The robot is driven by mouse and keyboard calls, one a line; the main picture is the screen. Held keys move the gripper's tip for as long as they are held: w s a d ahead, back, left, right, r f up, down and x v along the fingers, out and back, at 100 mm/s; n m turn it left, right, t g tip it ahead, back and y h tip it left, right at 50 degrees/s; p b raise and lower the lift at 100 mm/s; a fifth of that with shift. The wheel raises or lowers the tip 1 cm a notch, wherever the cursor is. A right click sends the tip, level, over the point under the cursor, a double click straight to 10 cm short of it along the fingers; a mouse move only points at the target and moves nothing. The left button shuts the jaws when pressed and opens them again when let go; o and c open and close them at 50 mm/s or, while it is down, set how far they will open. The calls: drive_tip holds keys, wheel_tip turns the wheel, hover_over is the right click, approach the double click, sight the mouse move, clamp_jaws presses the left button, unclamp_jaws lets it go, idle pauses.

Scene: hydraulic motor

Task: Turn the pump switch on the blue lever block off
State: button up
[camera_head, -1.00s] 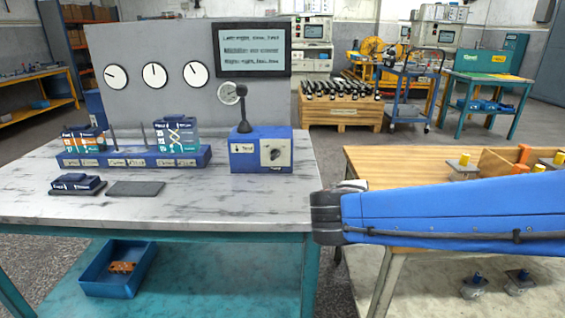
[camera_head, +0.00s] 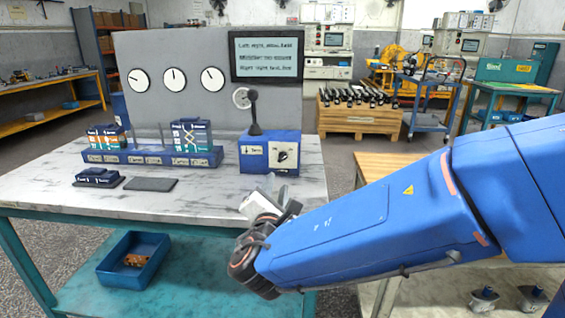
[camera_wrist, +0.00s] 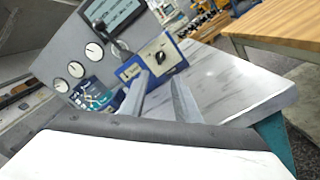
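The blue lever block (camera_head: 253,158) stands on the right part of the marbled workbench. A black upright lever rises from it (camera_head: 254,112). The pump switch (camera_head: 283,155) is a dark knob on the white front plate at the block's right. In the wrist view the knob (camera_wrist: 160,57) shows just beyond the fingertips, and the blue block (camera_wrist: 130,70) is tilted in the picture. My gripper (camera_head: 282,187) is in front of and below the block in the head view. Its two fingers (camera_wrist: 157,78) are apart with nothing between them. It does not appear to touch the switch.
A grey panel (camera_head: 150,55) with round gauges and a screen (camera_head: 267,56) stands behind the block. Left of the block is a blue rack (camera_head: 150,157) with several coloured modules. A wooden table (camera_head: 385,165) is at the right. A blue bin (camera_head: 133,258) sits on the lower shelf.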

sight(282, 159)
drive_tip(key=w, duration=1.5)
drive_tip(key=shift+w+d, duration=0.25)
drive_tip(key=shift+d, duration=0.05)
clamp_jaws()
